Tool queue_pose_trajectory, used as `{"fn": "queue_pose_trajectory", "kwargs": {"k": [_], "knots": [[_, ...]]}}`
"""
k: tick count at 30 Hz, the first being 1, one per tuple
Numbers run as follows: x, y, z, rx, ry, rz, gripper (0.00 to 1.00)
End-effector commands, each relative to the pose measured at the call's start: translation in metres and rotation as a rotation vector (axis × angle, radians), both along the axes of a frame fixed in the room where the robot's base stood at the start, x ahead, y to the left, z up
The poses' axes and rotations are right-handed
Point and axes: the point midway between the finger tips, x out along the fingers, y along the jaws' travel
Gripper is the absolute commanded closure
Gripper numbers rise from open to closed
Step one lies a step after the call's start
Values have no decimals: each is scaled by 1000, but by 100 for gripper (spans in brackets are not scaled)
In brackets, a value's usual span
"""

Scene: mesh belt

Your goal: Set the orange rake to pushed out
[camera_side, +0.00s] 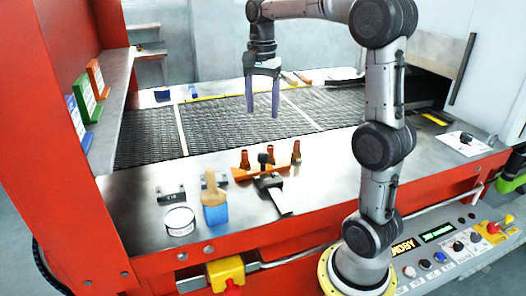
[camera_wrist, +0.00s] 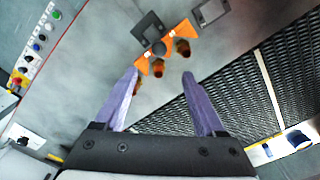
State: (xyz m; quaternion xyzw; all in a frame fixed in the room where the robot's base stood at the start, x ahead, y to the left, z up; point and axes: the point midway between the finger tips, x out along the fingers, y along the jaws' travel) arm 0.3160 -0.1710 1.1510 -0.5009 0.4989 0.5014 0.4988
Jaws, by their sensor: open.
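The orange rake (camera_side: 244,174) lies on the steel apron in front of the mesh belt. Its black knob (camera_side: 263,158) stands up at the middle, and a dark slide rail (camera_side: 279,198) runs from it toward the front edge. Several amber bottles (camera_side: 296,151) stand along its belt side. In the wrist view the orange rake (camera_wrist: 181,29) and its knob (camera_wrist: 158,47) show beyond my fingertips, with part of the bar hidden by bottles. My gripper (camera_side: 262,112) is open and empty, pointing down above the belt, apart from the rake. Its fingers also show in the wrist view (camera_wrist: 159,75).
A white tin (camera_side: 180,221), a blue brush (camera_side: 216,213) and a dark clamp (camera_side: 171,196) stand left of the rake. The mesh belt (camera_side: 225,130) lies behind. A shelf with boxes (camera_side: 95,78) is at left.

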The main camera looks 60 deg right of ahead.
Motion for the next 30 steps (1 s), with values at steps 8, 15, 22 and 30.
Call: {"fn": "queue_pose_trajectory", "kwargs": {"k": [8, 15, 22, 30], "knots": [[-3, -2, -31, 2, 4, -6, 28], [-2, -1, -78, 2, 4, -5, 28], [-2, -1, -117, 2, 4, -4, 28], [-2, -2, -137, 0, 0, -4, 28]]}}
